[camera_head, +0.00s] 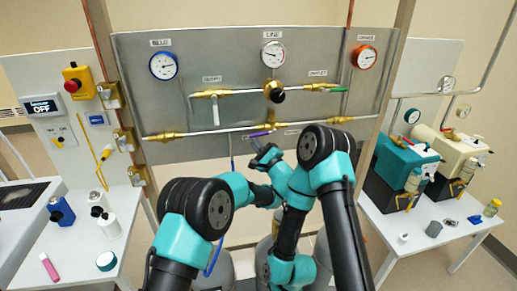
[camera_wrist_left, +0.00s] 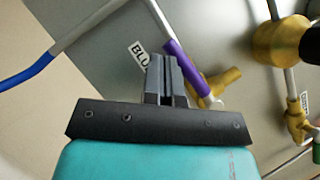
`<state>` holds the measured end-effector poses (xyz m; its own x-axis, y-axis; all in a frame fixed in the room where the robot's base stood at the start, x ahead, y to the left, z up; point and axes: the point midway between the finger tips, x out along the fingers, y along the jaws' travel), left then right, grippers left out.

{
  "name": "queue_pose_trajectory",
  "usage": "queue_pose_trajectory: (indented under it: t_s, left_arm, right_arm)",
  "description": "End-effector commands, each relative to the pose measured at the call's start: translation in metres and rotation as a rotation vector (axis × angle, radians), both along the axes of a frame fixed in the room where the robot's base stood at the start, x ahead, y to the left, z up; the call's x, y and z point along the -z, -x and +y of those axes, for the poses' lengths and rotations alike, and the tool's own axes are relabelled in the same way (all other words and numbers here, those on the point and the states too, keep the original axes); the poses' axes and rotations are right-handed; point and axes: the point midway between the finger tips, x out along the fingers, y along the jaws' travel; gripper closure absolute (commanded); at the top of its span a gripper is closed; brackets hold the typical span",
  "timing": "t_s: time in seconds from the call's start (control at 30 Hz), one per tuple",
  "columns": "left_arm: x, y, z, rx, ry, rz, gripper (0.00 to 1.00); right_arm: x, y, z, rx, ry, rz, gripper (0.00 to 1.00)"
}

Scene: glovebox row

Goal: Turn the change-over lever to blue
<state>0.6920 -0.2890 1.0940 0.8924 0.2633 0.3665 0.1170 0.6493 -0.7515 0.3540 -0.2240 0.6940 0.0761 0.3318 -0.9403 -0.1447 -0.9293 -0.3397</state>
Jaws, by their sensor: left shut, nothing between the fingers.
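The change-over lever, a purple handle (camera_head: 259,134), sits low in the middle of the grey panel, among brass fittings and pipes. In the left wrist view the purple handle (camera_wrist_left: 184,66) slants down to the right, close beside my fingers. A label reading "BLU" (camera_wrist_left: 138,53) shows left of it, its end hidden. My left gripper (camera_head: 263,149) is just below the lever in the head view. Its fingers, also in the wrist view (camera_wrist_left: 164,62), are shut and empty. I cannot tell whether they touch the handle. My right gripper is not visible.
A white-handled valve (camera_head: 215,108), a black knob (camera_head: 277,95) and a green-handled valve (camera_head: 338,89) sit above the lever. Blue (camera_head: 163,66) and orange (camera_head: 364,57) gauges are higher. My right arm is close beside the left gripper. Side tables hold bottles and pumps.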

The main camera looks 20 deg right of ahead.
Motion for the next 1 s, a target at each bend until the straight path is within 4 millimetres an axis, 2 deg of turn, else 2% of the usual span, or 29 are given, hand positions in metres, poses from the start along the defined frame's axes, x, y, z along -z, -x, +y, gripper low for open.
queue_pose_trajectory:
  t_s: [0.43,1.0]
  left_arm:
    - [-0.0093,-0.0005,0.0039,0.001,0.0,-0.001,1.0]
    - [-0.0034,0.0001,0.0013,0.002,-0.002,0.001,1.0]
  right_arm:
    - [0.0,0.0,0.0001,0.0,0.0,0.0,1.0]
    - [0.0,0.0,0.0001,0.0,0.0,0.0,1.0]
